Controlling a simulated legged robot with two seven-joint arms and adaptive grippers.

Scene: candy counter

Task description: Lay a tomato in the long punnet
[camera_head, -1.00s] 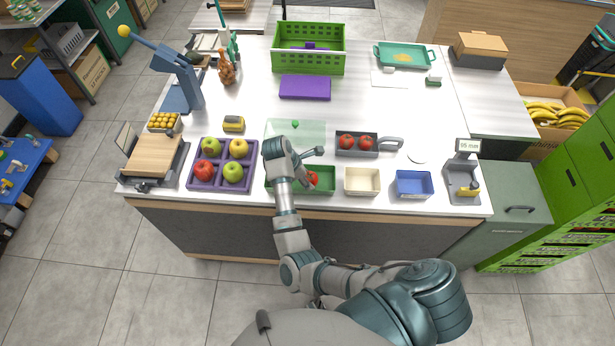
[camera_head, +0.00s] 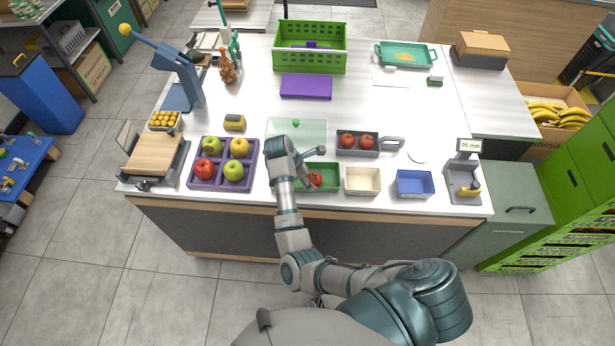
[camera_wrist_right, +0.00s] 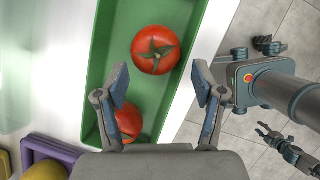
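The long green punnet (camera_head: 330,186) stands near the counter's front edge. One red tomato (camera_head: 315,179) shows in it in the head view. In the right wrist view the punnet (camera_wrist_right: 105,45) holds two tomatoes: a whole one (camera_wrist_right: 155,50) with its green calyx up, and a second (camera_wrist_right: 128,120) partly hidden behind a finger. My right gripper (camera_head: 314,167) is over the punnet with its fingers apart. In the wrist view the gripper (camera_wrist_right: 158,82) is open and empty, the whole tomato just beyond its fingertips. My left gripper does not show in the head view.
A grey handled tray (camera_head: 357,153) holds two tomatoes behind the punnet. A cream box (camera_head: 363,182) and a blue box (camera_head: 413,184) stand to the right. A purple tray (camera_head: 208,185) of apples stands to the left. A translucent green sheet (camera_head: 312,128) lies behind.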

